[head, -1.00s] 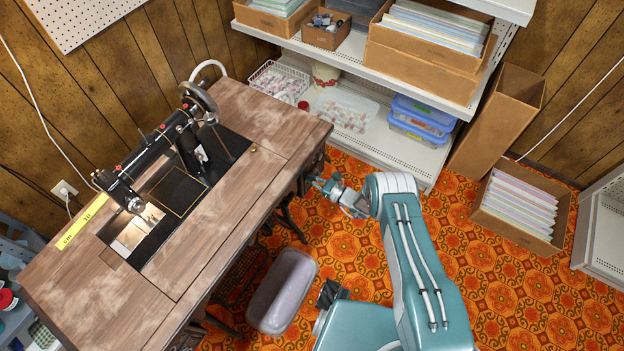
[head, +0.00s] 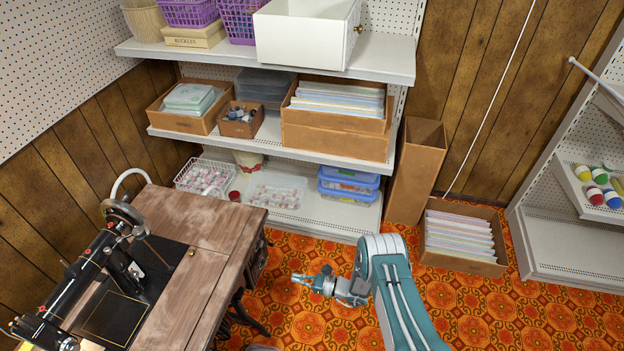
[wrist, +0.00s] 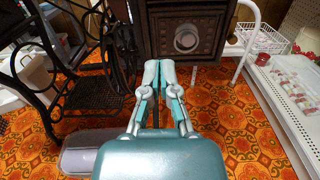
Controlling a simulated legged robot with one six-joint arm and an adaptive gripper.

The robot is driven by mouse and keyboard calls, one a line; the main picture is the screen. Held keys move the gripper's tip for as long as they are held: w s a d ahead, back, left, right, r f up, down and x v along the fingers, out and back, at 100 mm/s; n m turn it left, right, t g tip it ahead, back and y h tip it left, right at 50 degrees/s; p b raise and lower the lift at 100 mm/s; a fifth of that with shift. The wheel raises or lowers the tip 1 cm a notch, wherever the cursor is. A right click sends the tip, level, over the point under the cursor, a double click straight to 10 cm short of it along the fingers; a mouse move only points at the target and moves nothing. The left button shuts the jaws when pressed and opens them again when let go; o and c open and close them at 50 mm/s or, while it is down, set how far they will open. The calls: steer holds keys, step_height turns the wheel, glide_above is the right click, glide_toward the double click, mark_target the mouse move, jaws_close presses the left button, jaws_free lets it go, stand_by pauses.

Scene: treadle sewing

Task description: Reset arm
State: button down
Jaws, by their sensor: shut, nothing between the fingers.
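My gripper (head: 298,279) is at the end of my folded teal arm, low over the patterned floor and to the right of the sewing table. In the wrist view my gripper (wrist: 158,68) has its two fingers together with nothing between them. Beyond the fingers is the dark carved drawer front (wrist: 187,38) of the sewing table, with a round knob. The fingers appear apart from it. The sewing table's wooden top (head: 205,240) carries a black sewing machine (head: 95,265) at the lower left of the head view.
A shelf unit (head: 395,70) with boxes and bins stands behind the arm. A tall cardboard box (head: 418,170) and a carton of folders (head: 462,240) stand to the right. A grey bin (wrist: 85,158) lies low left in the wrist view. The orange floor (head: 520,315) is open at right.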

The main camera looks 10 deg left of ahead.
step_height(320, 180, up, 27)
steer(key=w+d+n+g+h, duration=0.2)
steer(key=d+n+g+h, duration=0.15)
steer(key=n+g, duration=0.4)
steer(key=s+d+r+n+t+h, duration=0.2)
steer(key=s+d+r+n+h, duration=0.3)
steer(key=r, duration=0.5)
steer(key=s+d+r+n+t+h, duration=0.2)
steer(key=s+d+r+n+h, duration=0.15)
steer(key=s+d+r, duration=0.45)
steer(key=s+d+r+n+t+h, duration=0.3)
steer(key=s+d+r+t+h, duration=0.2)
steer(key=s+d+r, duration=0.3)
steer(key=s+d+t, duration=0.1)
steer(key=s+d, duration=0.1)
steer(key=s, duration=0.2)
steer(key=shift+n+h, duration=0.3)
steer(key=shift+h, duration=0.1)
steer(key=shift+a+t, duration=0.1)
steer(key=shift+t, duration=0.15)
